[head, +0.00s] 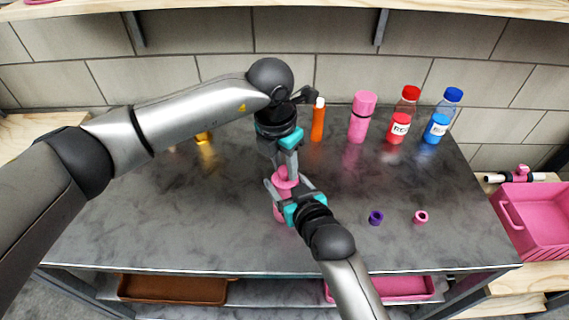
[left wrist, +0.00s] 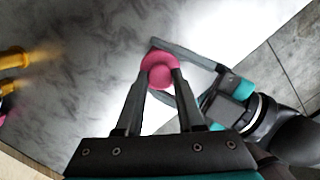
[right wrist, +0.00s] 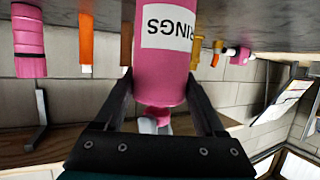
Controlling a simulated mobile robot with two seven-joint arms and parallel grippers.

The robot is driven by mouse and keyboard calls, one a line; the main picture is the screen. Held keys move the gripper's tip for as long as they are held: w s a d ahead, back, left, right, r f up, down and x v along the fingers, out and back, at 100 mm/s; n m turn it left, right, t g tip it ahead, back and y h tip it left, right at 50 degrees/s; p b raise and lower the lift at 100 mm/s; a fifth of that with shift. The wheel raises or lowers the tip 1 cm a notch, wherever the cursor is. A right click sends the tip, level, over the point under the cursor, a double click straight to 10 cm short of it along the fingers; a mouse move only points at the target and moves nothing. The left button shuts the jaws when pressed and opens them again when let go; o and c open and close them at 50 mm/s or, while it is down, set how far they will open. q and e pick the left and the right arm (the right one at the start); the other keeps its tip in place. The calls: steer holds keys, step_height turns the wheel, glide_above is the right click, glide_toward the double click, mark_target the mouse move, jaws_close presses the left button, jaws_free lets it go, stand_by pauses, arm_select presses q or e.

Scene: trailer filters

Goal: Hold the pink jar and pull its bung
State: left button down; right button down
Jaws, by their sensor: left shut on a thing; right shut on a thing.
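The pink jar (head: 281,214) stands near the middle of the grey worktop, partly hidden by my right gripper (head: 284,190). In the right wrist view the jar (right wrist: 165,65) appears upside down, with a white label ending in "RINGS", between the two fingers of my right gripper, which is shut on it. My left gripper (head: 285,170) comes from above and is shut on the pink bung, whose round knob (left wrist: 161,76) sits between its fingertips. The bung (right wrist: 156,112) is at the jar's mouth; I cannot tell whether it is still seated.
An orange bottle (head: 318,121), a pink tumbler (head: 361,118), a red bottle (head: 399,122) and a blue bottle (head: 437,125) stand along the back. A purple ring (head: 376,218) and a pink ring (head: 420,217) lie at right. A pink crate (head: 540,220) is beyond the right edge.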

mark_target(284, 170)
arm_select(q)
steer(key=shift+r, duration=0.25)
steer(key=shift+r, duration=0.9)
steer(key=shift+r, duration=2)
arm_select(e)
jaws_free()
